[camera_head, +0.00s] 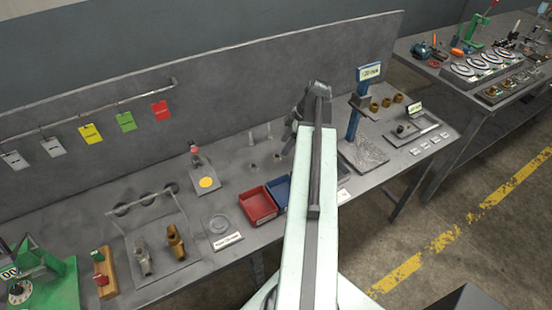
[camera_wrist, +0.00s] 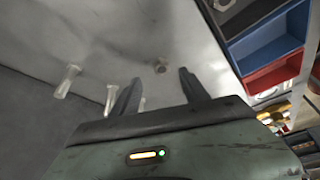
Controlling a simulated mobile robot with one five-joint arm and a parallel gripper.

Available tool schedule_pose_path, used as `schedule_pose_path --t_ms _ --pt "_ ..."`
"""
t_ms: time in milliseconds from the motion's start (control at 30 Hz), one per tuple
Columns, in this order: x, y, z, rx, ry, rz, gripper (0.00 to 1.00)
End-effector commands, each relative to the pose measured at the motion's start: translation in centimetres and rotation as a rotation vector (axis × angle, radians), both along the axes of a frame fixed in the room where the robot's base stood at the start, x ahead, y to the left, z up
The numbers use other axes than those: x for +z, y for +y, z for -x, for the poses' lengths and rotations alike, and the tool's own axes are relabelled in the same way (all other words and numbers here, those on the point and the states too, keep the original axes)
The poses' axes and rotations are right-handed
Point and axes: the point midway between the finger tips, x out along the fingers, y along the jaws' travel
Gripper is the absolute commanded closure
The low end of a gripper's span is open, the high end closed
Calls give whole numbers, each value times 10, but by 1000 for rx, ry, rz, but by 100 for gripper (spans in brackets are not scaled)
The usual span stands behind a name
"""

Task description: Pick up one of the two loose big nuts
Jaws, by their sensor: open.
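Two loose nuts lie on the grey bench. In the wrist view one dark nut (camera_wrist: 160,66) shows in line with the gap between my fingertips. What seems to be the other, paler nut (camera_wrist: 140,103) is partly hidden behind a finger. In the head view they look like two small pieces, a left nut (camera_head: 254,167) and a right nut (camera_head: 277,157), just left of my arm. My gripper (camera_wrist: 158,77) is open and empty, its fingers apart; its height above the bench is hard to judge. In the head view my arm partly hides it.
Two upright bolts (camera_wrist: 68,80) stand behind the nuts. A red bin (camera_head: 258,205) and a blue bin (camera_head: 279,191) sit at the bench's front; the wrist view also shows a grey bin (camera_wrist: 235,12) with parts. A blue post (camera_head: 353,122) stands right of my arm.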

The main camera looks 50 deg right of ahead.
Motion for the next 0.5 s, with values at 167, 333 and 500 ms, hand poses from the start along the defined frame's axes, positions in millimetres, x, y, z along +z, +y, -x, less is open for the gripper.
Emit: schedule_pose_path --t_ms 167,333,500 --pt "-10 2 -2 -1 0 0 47" --pt "-31 9 -7 1 0 0 47" --pt "-58 17 -15 0 0 0 47"
